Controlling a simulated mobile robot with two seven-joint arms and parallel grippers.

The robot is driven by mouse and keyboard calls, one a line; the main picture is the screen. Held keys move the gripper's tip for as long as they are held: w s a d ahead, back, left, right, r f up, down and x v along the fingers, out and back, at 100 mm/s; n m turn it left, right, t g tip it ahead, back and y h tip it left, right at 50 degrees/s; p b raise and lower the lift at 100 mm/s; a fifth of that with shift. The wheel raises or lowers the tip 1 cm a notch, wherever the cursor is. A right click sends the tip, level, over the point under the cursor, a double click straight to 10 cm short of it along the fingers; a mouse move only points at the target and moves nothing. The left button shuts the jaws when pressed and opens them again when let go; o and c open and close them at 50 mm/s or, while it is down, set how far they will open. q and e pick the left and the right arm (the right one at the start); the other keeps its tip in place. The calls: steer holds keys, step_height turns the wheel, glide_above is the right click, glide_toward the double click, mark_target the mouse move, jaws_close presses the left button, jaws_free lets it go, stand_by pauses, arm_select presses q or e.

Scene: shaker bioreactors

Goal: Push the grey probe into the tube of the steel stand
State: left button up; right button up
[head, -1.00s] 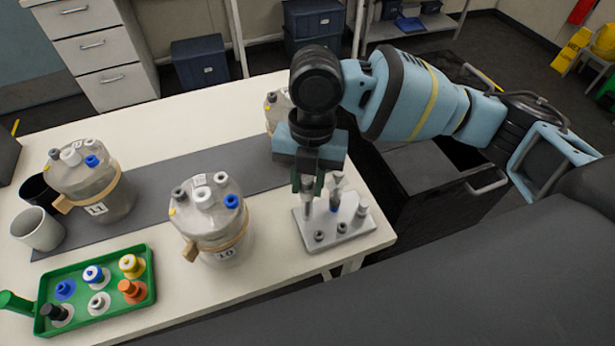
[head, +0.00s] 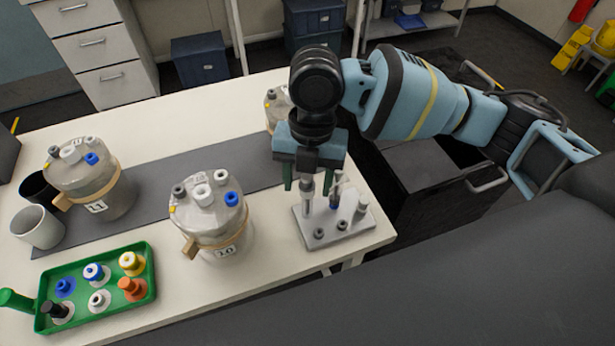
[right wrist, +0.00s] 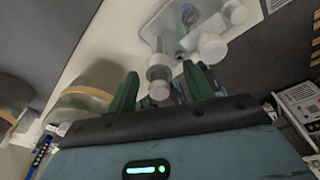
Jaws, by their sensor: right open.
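The steel stand (head: 322,238), a light grey plate with posts and holes, sits at the table's right front corner; it also shows in the right wrist view (right wrist: 168,22). The grey probe (head: 307,187) is upright at the stand's back left post, and its pale top shows in the right wrist view (right wrist: 159,89). How deep it sits in the tube cannot be told. My right gripper (head: 308,184) is open, pointing down, with its green fingers on either side of the probe, apart from it in the right wrist view (right wrist: 160,72). My left gripper is out of view.
Bioreactor vessel 10 (head: 218,222) stands left of the stand, vessel 11 (head: 95,190) farther left. Another vessel (head: 272,108) is partly hidden behind my arm. A green tray (head: 118,313) holds several coloured caps. A dark cabinet (head: 425,185) stands beyond the table's right edge.

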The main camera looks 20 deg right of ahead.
steer(key=r, duration=0.5)
steer(key=w+r, duration=0.1)
steer(key=r, duration=0.1)
steer(key=shift+d+r, duration=0.35)
steer(key=shift+s+f, duration=0.1)
